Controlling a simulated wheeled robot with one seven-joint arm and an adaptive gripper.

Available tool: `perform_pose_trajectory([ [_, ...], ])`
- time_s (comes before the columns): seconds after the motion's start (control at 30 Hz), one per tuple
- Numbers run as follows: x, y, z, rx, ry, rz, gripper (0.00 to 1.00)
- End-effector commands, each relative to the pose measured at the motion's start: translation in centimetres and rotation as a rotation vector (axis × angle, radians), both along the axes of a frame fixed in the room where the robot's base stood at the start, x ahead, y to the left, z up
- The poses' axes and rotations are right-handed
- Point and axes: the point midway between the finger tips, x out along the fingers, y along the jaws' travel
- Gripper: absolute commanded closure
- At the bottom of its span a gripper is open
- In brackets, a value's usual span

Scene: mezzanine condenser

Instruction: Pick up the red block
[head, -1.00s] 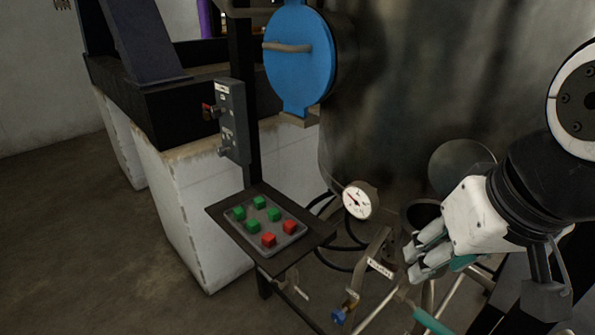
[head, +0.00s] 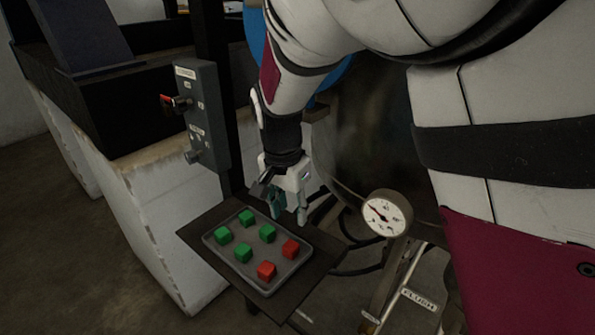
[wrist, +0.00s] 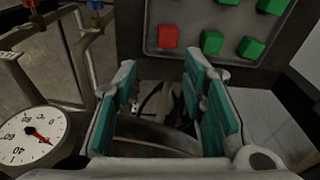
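Two red blocks sit on a grey tray (head: 228,258) at its right-hand side. One red block (head: 290,248) is nearer the gauge and the other red block (head: 266,271) is at the front edge. My gripper (head: 289,213) hangs above the back right edge of the tray, apart from the blocks. In the wrist view its fingers (wrist: 163,85) are spread with nothing between them. One red block (wrist: 168,36) shows beyond the fingertips there; the second red block is out of that view.
Several green blocks (head: 243,253) share the tray, which lies on a dark shelf (head: 200,238). A dial gauge (head: 387,213) stands right of the shelf, with pipes below it. A grey switch box (head: 203,115) rises behind the shelf.

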Motion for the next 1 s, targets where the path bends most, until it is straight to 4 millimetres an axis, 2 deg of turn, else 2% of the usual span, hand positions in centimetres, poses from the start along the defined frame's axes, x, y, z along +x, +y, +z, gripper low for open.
perform_pose_trajectory([
  [0.17, 0.6, 1.1, -1.7, -0.022, -0.008, -0.016, 0.62],
  [0.6, 1.5, 0.5, -8.8, -0.023, -0.008, -0.017, 0.62],
  [0.87, 1.7, 0.4, -10.1, -0.022, -0.008, -0.016, 0.62],
  [1.0, 2.2, 0.2, -11.7, -0.024, -0.007, -0.016, 0.62],
])
